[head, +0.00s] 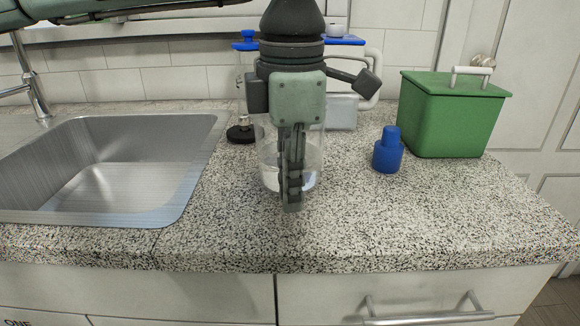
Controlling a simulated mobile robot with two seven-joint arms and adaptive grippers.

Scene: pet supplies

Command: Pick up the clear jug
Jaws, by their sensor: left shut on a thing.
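The clear jug (270,166) stands on the speckled counter, right of the sink, in the head view. It is see-through and looks upright. My left gripper (291,200) comes down from above, fingers pointing down, and is shut on the jug. The fingers and the wrist hide the middle and much of the top of the jug. My right gripper is not in view.
A metal sink (215,150) with a tap (38,95) is at left. A blue bottle (388,155) and a green lidded bin (450,120) stand at right. Blue-topped items, partly hidden, stand behind my gripper. The counter's front (400,225) is clear.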

